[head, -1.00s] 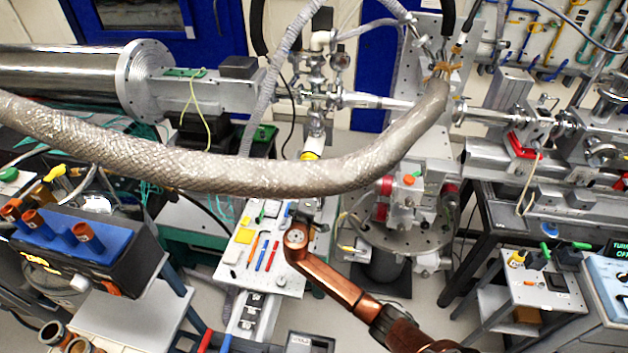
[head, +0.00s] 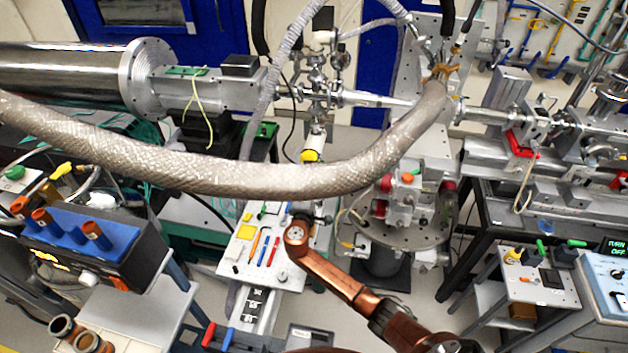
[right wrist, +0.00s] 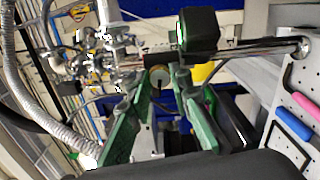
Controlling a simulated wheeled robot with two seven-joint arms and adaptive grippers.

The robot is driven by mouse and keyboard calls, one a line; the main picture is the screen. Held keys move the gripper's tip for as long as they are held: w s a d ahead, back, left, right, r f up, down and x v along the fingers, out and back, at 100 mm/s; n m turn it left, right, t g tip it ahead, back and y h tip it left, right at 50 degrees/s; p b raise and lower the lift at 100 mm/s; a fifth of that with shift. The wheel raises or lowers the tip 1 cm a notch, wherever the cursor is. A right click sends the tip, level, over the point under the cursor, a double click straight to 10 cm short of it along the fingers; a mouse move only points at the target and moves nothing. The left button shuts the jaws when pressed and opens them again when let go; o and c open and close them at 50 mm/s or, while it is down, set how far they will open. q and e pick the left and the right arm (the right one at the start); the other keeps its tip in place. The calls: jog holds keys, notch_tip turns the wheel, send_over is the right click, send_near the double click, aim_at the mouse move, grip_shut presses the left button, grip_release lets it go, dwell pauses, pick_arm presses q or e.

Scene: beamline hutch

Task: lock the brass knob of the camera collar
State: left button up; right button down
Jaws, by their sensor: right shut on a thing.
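My right gripper (right wrist: 160,82) shows in the right wrist view as two green fingers closing in towards each other at their tips. A small round pale-brass knob (right wrist: 159,75) sits between the tips, and they are shut on it. The collar's body behind the knob is mostly hidden by the fingers, and I cannot tell how far the knob is turned. In the head view my copper right arm reaches in from the lower right to the bench below the thick hose. Its fingertips and the knob are hidden there. My left gripper is not in view.
A thick braided hose (head: 230,175) sags across the head view above my right wrist. A white board with coloured tools (head: 256,251) lies just left of the wrist. In the right wrist view a black box (right wrist: 197,31) and a shiny rod (right wrist: 262,50) are close to the fingers.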

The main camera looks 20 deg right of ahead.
jog(key=c, duration=1.7)
grip_release()
jog(key=shift+c, duration=0.2)
jog(key=v, duration=1.2)
